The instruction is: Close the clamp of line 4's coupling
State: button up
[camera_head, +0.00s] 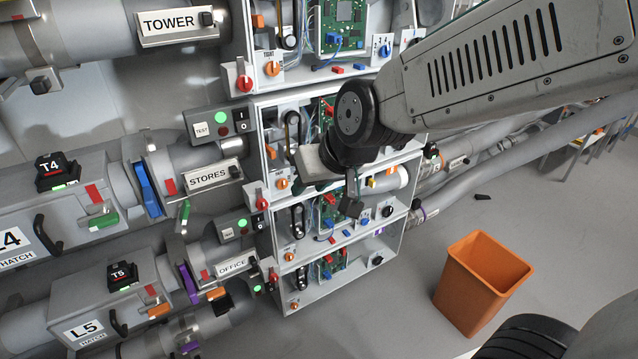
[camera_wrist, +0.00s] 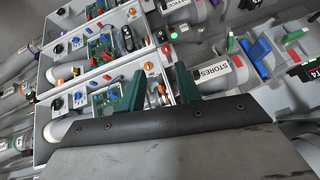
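Line 4 runs across the left of the head view, with its L4 hatch (camera_head: 20,245), T4 box (camera_head: 57,172) and STORES label (camera_head: 213,176). At its coupling (camera_head: 130,185) a blue clamp piece (camera_head: 148,189) stands out, slightly tilted. I cannot tell how far it is swung. In the wrist view the blue piece (camera_wrist: 257,51) is right of the STORES label (camera_wrist: 212,72). My gripper (camera_wrist: 157,92) shows two dark green fingers, spread apart with nothing held between them. It is in front of the open cabinet, well right of the coupling; in the head view my wrist mostly hides it.
An open cabinet (camera_head: 262,130) with circuit boards, knobs and switches stands close around my gripper. Line 5 (camera_head: 85,325) with a purple clamp piece (camera_head: 188,284) runs below line 4. An orange bin (camera_head: 480,285) stands on the floor at right. Green levers (camera_head: 183,215) project near line 4.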

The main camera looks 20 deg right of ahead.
jog(key=shift+s+d+r, duration=0.15)
jog(key=shift+s+d, duration=0.35)
jog(key=shift+d, duration=0.05)
